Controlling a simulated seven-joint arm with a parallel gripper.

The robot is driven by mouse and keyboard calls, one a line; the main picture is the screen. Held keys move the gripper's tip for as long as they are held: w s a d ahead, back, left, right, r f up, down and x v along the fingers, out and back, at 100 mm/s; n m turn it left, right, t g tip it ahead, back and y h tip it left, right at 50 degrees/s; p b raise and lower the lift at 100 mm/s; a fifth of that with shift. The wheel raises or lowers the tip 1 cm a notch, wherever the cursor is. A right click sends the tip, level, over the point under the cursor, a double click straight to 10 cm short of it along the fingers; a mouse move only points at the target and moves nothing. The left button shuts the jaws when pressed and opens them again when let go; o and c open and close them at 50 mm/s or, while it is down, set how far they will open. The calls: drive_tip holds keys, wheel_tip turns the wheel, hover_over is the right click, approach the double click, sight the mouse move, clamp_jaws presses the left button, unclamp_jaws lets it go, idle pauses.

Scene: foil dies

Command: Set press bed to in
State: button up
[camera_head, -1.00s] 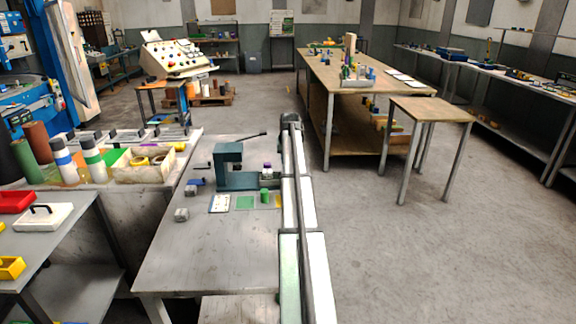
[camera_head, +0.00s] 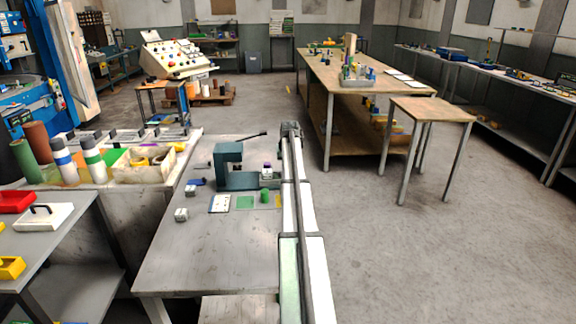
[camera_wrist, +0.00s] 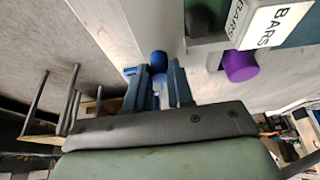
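The wrist view shows a white block lettered BARS (camera_wrist: 266,24) and a purple round knob (camera_wrist: 240,66). Whether the press bed is in or out I cannot tell. My gripper (camera_wrist: 158,66) is open, its two blue fingers apart. A blue round knob (camera_wrist: 159,59) shows at the fingertips; contact is unclear. My arm hides the gripper in the head view.
The table's front (camera_head: 210,265) is clear.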

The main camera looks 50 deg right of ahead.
clamp_jaws()
drive_tip(key=shift+w+a, duration=0.1)
drive_tip(key=w+a, duration=0.8)
drive_tip(key=shift+w+a, duration=0.3)
drive_tip(key=shift+w, duration=0.05)
drive_tip(key=shift+a, duration=0.1)
drive_tip(key=shift+o, duration=2.1)
unclamp_jaws()
drive_tip(key=shift+w, duration=0.1)
drive_tip(key=shift+o, duration=0.4)
